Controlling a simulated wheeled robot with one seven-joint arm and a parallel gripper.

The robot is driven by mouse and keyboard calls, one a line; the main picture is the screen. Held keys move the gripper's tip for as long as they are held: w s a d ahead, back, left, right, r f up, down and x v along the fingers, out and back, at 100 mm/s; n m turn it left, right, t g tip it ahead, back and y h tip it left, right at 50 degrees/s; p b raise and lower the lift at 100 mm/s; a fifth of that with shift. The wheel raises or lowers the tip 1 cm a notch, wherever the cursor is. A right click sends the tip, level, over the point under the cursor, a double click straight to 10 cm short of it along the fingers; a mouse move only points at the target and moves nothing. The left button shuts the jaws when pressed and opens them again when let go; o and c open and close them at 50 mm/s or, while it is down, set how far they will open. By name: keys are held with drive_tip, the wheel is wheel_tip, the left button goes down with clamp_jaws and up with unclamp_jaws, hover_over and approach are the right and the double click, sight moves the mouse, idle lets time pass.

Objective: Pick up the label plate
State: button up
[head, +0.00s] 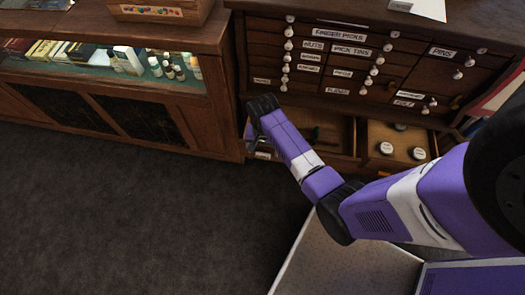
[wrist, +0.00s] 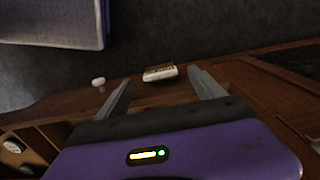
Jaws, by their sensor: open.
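A small white label plate (wrist: 160,73) with dark marks on it shows in the wrist view, at the outer side of a brown wooden drawer front (wrist: 140,92). I cannot tell how it is fixed there. My gripper (wrist: 160,90) is open, with one finger on each side of the plate in the picture and nothing between the fingers that I can see held. The plate lies a little beyond the fingertips. In the head view my gripper (head: 250,140) is low at the left end of the open drawer, and a small pale piece, perhaps the plate, shows beneath it.
A white knob (wrist: 98,82) sits left of the plate. The cabinet (head: 345,65) has several labelled drawers. An open drawer holds white-lidded jars (head: 386,148). A glass-fronted counter (head: 110,75) stands left. The dark carpet (head: 130,220) in front is clear.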

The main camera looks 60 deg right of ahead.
sight(263, 155)
drive_tip(key=shift+f, duration=1.4)
drive_tip(key=c, duration=1.4)
drive_tip(key=shift+r, duration=0.1)
drive_tip(key=shift+c, duration=0.2)
